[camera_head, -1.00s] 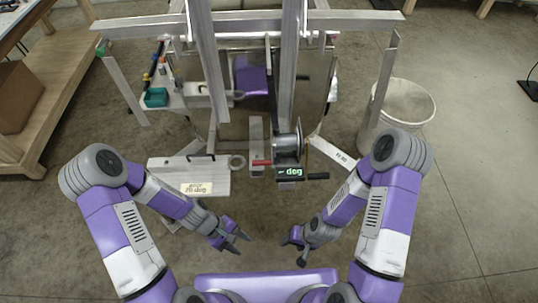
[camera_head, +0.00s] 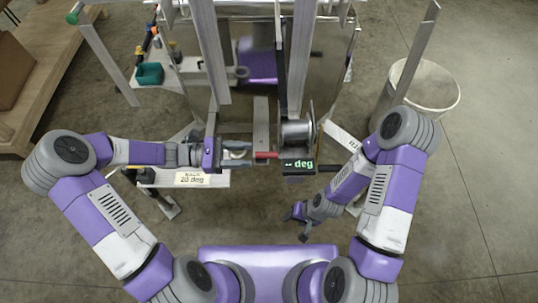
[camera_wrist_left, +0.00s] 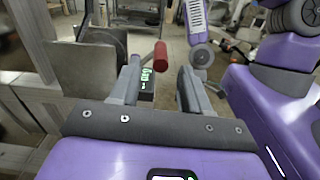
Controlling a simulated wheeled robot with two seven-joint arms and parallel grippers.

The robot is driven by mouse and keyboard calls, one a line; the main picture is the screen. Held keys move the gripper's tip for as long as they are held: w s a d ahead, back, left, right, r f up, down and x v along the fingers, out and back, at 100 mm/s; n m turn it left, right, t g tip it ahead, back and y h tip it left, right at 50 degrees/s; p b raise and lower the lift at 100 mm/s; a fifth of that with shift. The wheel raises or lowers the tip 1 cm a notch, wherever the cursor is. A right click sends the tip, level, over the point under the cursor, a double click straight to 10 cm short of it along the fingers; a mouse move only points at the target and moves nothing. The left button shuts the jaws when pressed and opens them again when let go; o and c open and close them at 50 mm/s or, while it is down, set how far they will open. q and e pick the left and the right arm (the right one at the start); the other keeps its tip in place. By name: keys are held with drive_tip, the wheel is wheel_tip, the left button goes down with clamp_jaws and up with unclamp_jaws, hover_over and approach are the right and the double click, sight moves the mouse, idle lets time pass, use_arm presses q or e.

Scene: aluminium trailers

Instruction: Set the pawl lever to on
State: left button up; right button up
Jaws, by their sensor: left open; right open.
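The pawl lever with its red grip (camera_head: 266,155) sits beside the winch drum (camera_head: 297,133) on the trailer frame. A dark display reading "-- deg" (camera_head: 299,165) is just below the drum. My left gripper (camera_head: 240,153) is open and points right, its fingertips just left of the red grip. In the left wrist view, the red grip (camera_wrist_left: 160,56) stands ahead between the open fingers (camera_wrist_left: 157,85), seemingly beyond their tips; I cannot tell whether it touches. My right gripper (camera_head: 298,222) is open and empty, low in front of the trailer.
A label reading "20 deg" (camera_head: 193,179) is on a plate beneath my left forearm. A black-handled crank (camera_head: 326,168) sticks out right of the display. A white bucket (camera_head: 430,88) stands at right, and a wooden bench (camera_head: 55,70) at left.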

sight(274, 155)
use_arm(q)
drive_tip(key=d+b, duration=0.2)
drive_tip(key=d, duration=0.5)
drive_tip(key=shift+d, duration=0.3)
drive_tip(key=shift+s+f, duration=0.1)
drive_tip(key=shift+f, duration=0.05)
clamp_jaws()
